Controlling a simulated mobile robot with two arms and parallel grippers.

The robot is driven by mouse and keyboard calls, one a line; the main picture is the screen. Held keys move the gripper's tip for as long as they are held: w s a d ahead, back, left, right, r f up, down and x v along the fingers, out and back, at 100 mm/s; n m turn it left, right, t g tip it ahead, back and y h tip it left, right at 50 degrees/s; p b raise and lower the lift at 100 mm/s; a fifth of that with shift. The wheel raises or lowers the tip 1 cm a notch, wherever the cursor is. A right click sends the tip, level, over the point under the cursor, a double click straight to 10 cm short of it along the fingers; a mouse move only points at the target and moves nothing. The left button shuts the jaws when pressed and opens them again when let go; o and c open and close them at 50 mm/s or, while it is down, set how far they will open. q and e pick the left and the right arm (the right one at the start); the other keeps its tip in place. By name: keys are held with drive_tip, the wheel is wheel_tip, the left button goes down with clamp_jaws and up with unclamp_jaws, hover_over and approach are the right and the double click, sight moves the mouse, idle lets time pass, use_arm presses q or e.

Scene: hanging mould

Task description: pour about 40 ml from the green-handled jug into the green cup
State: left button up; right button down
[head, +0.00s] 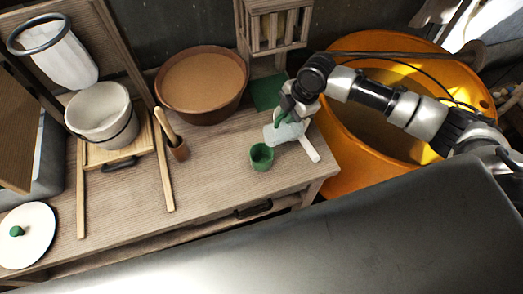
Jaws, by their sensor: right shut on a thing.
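The green cup (261,157) stands upright on the wooden table near its front right part. The jug (285,135) has a pale, see-through body and a green handle, and it is just right of and behind the cup. My right gripper (288,112) is shut on the jug's green handle and partly hides it. The jug looks tilted toward the cup; I cannot tell whether it touches the cup or whether any liquid flows. The level in the cup cannot be made out. My left gripper is not in view.
A brown bowl (203,85) stands behind, with a white bucket (101,115) to its left. A white strip (309,149) lies beside the jug. A large orange tub (350,175) is at the right. Clear tabletop lies left of the cup.

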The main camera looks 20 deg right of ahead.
drive_tip(key=shift+a+r+h+p, duration=0.2)
drive_tip(key=shift+r+h+p, duration=0.1)
drive_tip(key=shift+p, duration=0.35)
drive_tip(key=f+y+b, duration=0.1)
drive_tip(key=b, duration=0.1)
drive_tip(key=d+f+b, duration=0.1)
drive_tip(key=b, duration=0.2)
drive_tip(key=shift+w+d+f+y, duration=0.1)
drive_tip(key=shift+f+y, duration=0.15)
drive_tip(key=shift+y, duration=0.15)
drive_tip(key=shift+w+d+y, duration=0.1)
drive_tip(key=shift+d+y, duration=0.35)
drive_tip(key=shift+y, duration=0.05)
drive_tip(key=shift+w+d+f+y+b, duration=0.1)
drive_tip(key=shift+d+f+y+b, duration=0.1)
drive_tip(key=shift+y+b, duration=0.2)
drive_tip(key=shift+r, duration=0.2)
drive_tip(key=shift+d+f+m+y+b, duration=0.15)
drive_tip(key=shift+m+y+b, duration=0.15)
drive_tip(key=shift+y+b, duration=0.15)
drive_tip(key=w+d+f+m+g+y+b, duration=0.1)
drive_tip(key=d+y+b, duration=0.4)
drive_tip(key=y+b, duration=0.6)
wheel_tip(320, 180, down, 2)
drive_tip(key=g+b, duration=0.1)
drive_tip(key=b, duration=0.7)
drive_tip(key=shift+d+f+g+b, duration=0.25)
drive_tip(key=shift+d+g+b, duration=0.05)
drive_tip(key=shift+d+b, duration=0.05)
